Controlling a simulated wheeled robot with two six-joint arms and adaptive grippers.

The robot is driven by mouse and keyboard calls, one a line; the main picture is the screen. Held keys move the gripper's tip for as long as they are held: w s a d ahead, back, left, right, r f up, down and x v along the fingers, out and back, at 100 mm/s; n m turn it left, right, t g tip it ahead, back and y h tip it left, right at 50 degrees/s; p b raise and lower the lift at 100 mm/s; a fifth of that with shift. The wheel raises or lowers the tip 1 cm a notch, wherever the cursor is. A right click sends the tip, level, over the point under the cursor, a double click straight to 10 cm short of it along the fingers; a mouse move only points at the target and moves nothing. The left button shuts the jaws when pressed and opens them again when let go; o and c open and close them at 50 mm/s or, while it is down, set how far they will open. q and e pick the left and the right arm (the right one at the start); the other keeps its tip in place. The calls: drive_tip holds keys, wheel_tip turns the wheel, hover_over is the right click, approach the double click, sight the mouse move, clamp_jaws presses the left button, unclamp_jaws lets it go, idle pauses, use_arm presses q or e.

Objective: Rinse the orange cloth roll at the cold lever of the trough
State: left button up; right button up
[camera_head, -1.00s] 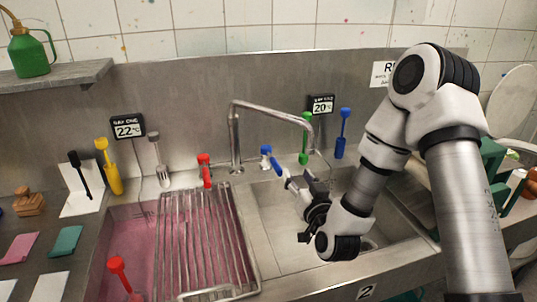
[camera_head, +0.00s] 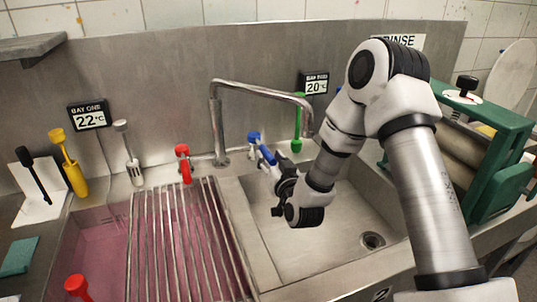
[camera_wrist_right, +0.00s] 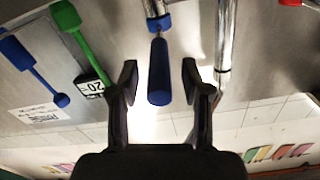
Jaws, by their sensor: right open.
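The cold lever (camera_head: 266,152) has a blue handle and sits at the base of the chrome tap (camera_head: 219,130), on its right. My right gripper (camera_head: 272,166) is at the lever. In the right wrist view the blue handle (camera_wrist_right: 159,72) lies between the two open fingers (camera_wrist_right: 159,85), with a gap on each side. The trough's right basin (camera_head: 325,225) is bare steel with a drain, and no running water shows. I cannot see the orange cloth roll in either view. My left gripper is not in view.
A red lever (camera_head: 184,164) stands left of the tap. A wire rack (camera_head: 180,240) lies over the left basin of pink liquid (camera_head: 95,245). The curved spout (camera_head: 265,91) is above my gripper. A green-framed roller device (camera_head: 510,150) is at the right.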

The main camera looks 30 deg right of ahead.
drive_tip(key=shift+x, duration=0.8)
drive_tip(key=shift+s, duration=0.15)
clamp_jaws()
drive_tip(key=shift+d, duration=0.1)
drive_tip(key=d+n+y+p, duration=0.4)
drive_tip(key=d+n+y, duration=0.1)
drive_tip(key=y, duration=0.4)
drive_tip(key=shift+d+n, duration=0.4)
drive_tip(key=shift+d, duration=0.4)
